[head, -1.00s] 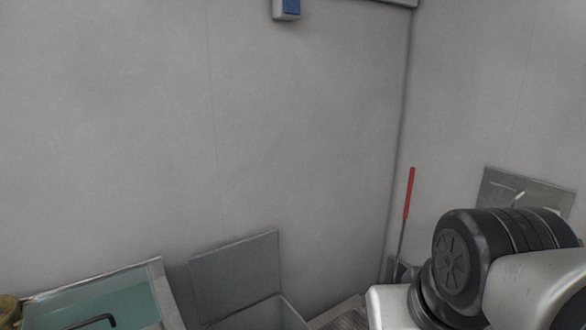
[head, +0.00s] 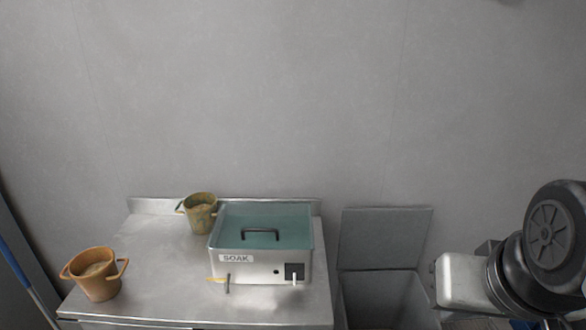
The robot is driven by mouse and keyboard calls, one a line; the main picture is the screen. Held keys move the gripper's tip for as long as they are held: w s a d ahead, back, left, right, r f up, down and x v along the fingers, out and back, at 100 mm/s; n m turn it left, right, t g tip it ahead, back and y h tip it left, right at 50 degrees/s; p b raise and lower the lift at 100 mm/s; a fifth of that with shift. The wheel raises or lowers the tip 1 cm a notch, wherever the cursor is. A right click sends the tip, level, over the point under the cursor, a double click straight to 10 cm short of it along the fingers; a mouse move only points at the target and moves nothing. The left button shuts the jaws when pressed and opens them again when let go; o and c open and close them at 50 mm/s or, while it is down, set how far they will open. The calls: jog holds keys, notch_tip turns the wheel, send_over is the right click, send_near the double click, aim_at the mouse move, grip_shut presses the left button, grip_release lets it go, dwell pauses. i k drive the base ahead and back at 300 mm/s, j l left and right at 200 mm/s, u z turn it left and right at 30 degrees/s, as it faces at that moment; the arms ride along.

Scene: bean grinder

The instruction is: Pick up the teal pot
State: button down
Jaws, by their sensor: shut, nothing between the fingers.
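A pot with mottled olive-green and brownish sides (head: 201,216) stands upright at the back of the steel worktop, just left of the soak tank. It has a handle at its left side; its lower right is close to or behind the tank. No plainly teal pot shows; this one is the greenest. An orange-brown pot (head: 96,283) with two handles stands at the worktop's front left and holds something tan. My arm shows at the right edge, but its gripper fingers are not in view.
The steel worktop (head: 160,285) is clear between the pots. An open grey bin (head: 385,300) with raised lid (head: 385,238) stands to the right. A blue pole (head: 22,272) leans at far left.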

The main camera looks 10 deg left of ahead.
aim_at(200, 207)
jog(key=u, duration=1.4)
jog(key=z, duration=1.5)
jog(key=u, duration=1.5)
jog(key=i+j+z, duration=0.1)
jog(key=j, duration=0.25)
jog(key=i+j+z, duration=0.1)
jog(key=i+j, duration=0.2)
jog(key=i+j+z, duration=0.1)
jog(key=j, duration=0.3)
jog(key=i+j+z, duration=0.1)
jog(key=i+j, duration=0.15)
jog(key=j, duration=0.15)
jog(key=i+j+z, duration=0.1)
jog(key=j, duration=0.25)
jog(key=i+j+z, duration=0.1)
jog(key=j, duration=0.3)
jog(key=i, duration=0.05)
